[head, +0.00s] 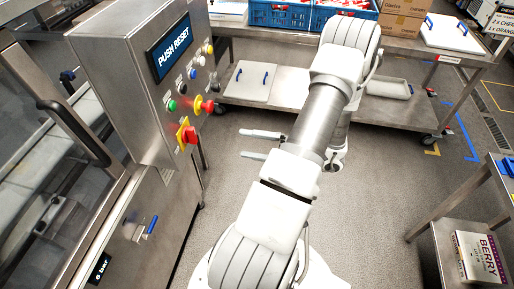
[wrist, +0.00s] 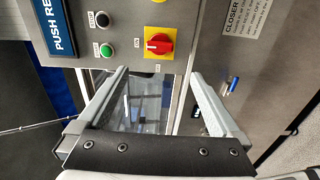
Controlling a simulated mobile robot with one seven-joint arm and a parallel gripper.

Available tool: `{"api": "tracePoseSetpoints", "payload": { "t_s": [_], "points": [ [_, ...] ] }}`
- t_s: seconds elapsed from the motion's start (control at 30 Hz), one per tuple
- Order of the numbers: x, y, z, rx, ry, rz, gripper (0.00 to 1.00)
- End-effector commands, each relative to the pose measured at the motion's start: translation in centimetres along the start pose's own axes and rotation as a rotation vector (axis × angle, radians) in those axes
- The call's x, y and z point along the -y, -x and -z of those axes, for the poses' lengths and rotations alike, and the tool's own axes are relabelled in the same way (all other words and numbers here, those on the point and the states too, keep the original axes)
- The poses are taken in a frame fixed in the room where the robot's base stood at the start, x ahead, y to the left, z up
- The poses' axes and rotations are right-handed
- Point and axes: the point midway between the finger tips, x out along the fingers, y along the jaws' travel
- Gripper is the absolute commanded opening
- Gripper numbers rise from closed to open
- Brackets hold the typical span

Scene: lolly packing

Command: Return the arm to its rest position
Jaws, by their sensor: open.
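My arm rises through the middle of the head view. My gripper (head: 256,144) sticks out to the left of it, its two fingers apart with nothing between them. It hangs over bare floor, to the right of a steel machine cabinet with a control panel (head: 173,66). In the wrist view my gripper (wrist: 158,72) is also open and empty. It points at the cabinet front, below a red rotary switch on a yellow plate (wrist: 160,42). I cannot tell the exact gap to the cabinet, but no contact shows.
A display reading "PUSH RESET" (head: 173,46) and several buttons are on the cabinet. A steel trolley (head: 300,92) with a blue crate (head: 283,15) stands at the back. Another steel stand (head: 446,262) with a BERRY box (head: 481,257) is at right. Floor between is clear.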

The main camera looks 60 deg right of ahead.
Motion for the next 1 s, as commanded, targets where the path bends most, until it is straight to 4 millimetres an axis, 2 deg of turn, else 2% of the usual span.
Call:
{"api": "tracePoseSetpoints", "payload": {
  "t_s": [0.1, 0.3, 0.87, 1.0],
  "points": [
    [0.1, 1.4, 0.0, 0.000, 0.001, 0.001, 1.00],
    [0.0, 2.0, 0.0, 0.000, -0.001, 0.000, 1.00],
    [0.0, 1.8, 0.0, -0.005, 0.005, 0.004, 1.00],
    [-0.1, 0.3, 0.5, -0.062, 0.093, 0.065, 1.00]
  ]
}}
